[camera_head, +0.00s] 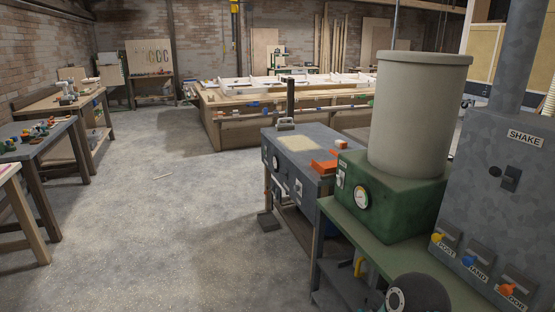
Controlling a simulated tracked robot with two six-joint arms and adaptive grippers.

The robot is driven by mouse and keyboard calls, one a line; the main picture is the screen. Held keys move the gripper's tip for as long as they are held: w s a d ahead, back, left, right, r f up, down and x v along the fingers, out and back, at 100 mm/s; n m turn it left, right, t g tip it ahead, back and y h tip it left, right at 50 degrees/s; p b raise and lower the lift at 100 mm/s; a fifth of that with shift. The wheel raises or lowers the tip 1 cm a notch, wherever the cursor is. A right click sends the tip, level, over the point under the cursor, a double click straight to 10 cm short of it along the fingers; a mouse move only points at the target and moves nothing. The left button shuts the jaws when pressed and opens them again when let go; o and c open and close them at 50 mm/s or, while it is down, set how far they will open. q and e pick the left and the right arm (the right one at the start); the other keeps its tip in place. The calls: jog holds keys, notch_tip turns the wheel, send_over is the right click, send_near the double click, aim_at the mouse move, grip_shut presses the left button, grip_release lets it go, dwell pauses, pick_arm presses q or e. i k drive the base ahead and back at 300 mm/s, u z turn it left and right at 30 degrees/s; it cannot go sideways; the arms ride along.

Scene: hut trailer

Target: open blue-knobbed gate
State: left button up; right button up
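The blue knob (469,262) is at the lower right, on the front of a tall grey metal housing (487,195). It sits on the middle of a row of three small gates, at the lower end of a dark sloping plate (482,251). A small label beside it is too small to read surely. A yellow knob (437,238) is on the gate to its left and an orange knob (507,289) on the gate to its right. Whether the blue-knobbed gate is open or shut is unclear. Neither of my grippers is in view.
Left of the housing, a green box with a gauge (362,198) carries a big pale drum (420,115) on a green bench (385,238). A dark round part (420,296) stands low in front. A grey machine table (300,155) is beyond.

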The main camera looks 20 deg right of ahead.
aim_at(467, 261)
jog(key=z, duration=0.25)
jog(key=i, duration=0.75)
jog(key=z, duration=0.4)
jog(key=k, duration=0.95)
jog(key=z, duration=0.2)
jog(key=i, duration=0.95)
jog(key=u, duration=0.1)
